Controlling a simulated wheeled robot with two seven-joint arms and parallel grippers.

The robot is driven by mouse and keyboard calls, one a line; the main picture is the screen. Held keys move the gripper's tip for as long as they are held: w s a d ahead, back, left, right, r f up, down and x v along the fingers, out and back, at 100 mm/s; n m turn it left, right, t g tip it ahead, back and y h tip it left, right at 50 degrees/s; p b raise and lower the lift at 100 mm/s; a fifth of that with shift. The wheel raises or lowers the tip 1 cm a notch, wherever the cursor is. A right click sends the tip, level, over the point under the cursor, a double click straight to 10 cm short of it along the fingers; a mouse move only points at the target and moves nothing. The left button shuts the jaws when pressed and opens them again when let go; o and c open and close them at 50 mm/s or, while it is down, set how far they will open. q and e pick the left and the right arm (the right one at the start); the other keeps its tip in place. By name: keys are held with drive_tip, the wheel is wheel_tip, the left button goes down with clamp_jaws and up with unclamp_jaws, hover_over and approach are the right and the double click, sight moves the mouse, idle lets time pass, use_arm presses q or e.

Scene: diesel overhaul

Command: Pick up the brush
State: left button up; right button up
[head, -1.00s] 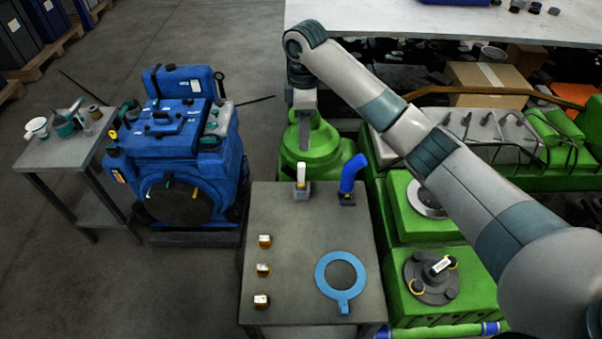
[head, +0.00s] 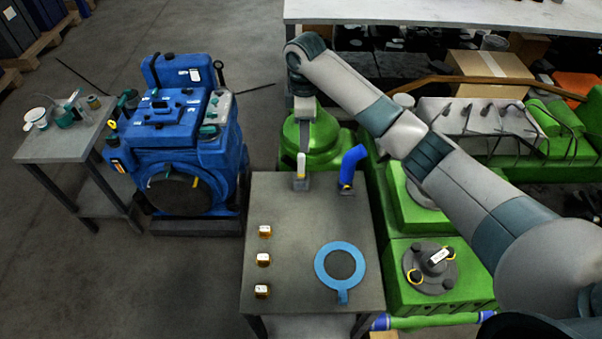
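A small upright item with a pale handle and a grey base, which looks like the brush (head: 301,167), stands at the back edge of the grey table (head: 290,215). My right gripper (head: 303,148) points straight down over it, with its tip at or just above the top of the handle. I cannot tell whether the fingers touch it, or whether they are open or shut. My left gripper is not in view.
A bent blue pipe (head: 351,166) stands just right of the brush. A blue ring (head: 340,289) and small orange-and-white parts (head: 263,260) lie nearer on the table. A green machine (head: 314,140) rises close behind. The table's middle is clear.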

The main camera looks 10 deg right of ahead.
sight(301, 165)
wheel_tip(301, 165, down, 7)
drive_tip(key=shift+r+p, duration=0.1)
drive_tip(key=shift+p, duration=0.65)
drive_tip(key=shift+s+a+f+p, duration=0.1)
drive_tip(key=shift+a+f+p, duration=0.15)
drive_tip(key=shift+f+p, duration=0.5)
wheel_tip(301, 165, down, 2)
drive_tip(key=shift+a+f+p, duration=0.15)
drive_tip(key=shift+f+p, duration=0.05)
drive_tip(key=shift+p, duration=0.1)
drive_tip(key=shift+f, duration=0.7)
drive_tip(key=shift+c, duration=0.4)
clamp_jaws()
